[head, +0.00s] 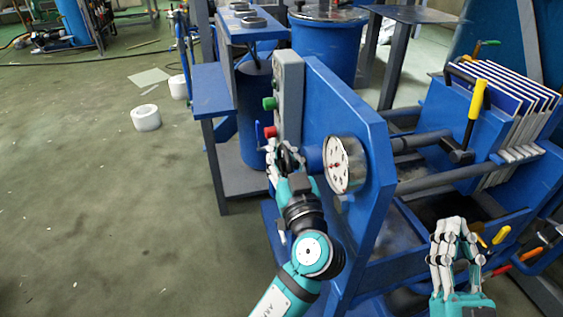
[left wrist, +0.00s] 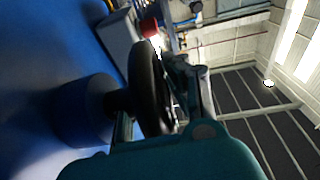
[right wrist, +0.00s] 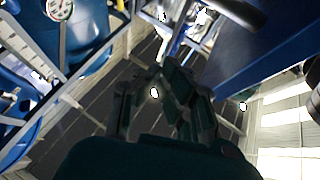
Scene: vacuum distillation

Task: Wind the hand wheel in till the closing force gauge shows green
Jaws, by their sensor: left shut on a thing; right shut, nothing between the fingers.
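The dark hand wheel (left wrist: 150,88) stands on a short shaft from the blue press end plate (head: 345,110). My left gripper (head: 277,165) is shut on its rim, and fingers and arm hide much of the wheel in the head view. The round white gauge (head: 345,165) faces out of the end plate, right of the wheel. Its dial has dark marks and some red near the middle; I cannot make out the needle's reading or any green. My right gripper (head: 457,240) is shut and empty, raised at the lower right, apart from the press.
A grey control box (head: 289,95) with a green button (head: 270,103) and a red button (head: 270,131) stands just behind the wheel. White-edged plates (head: 515,100) and a yellow-handled lever (head: 475,100) are at the right. Open floor lies left.

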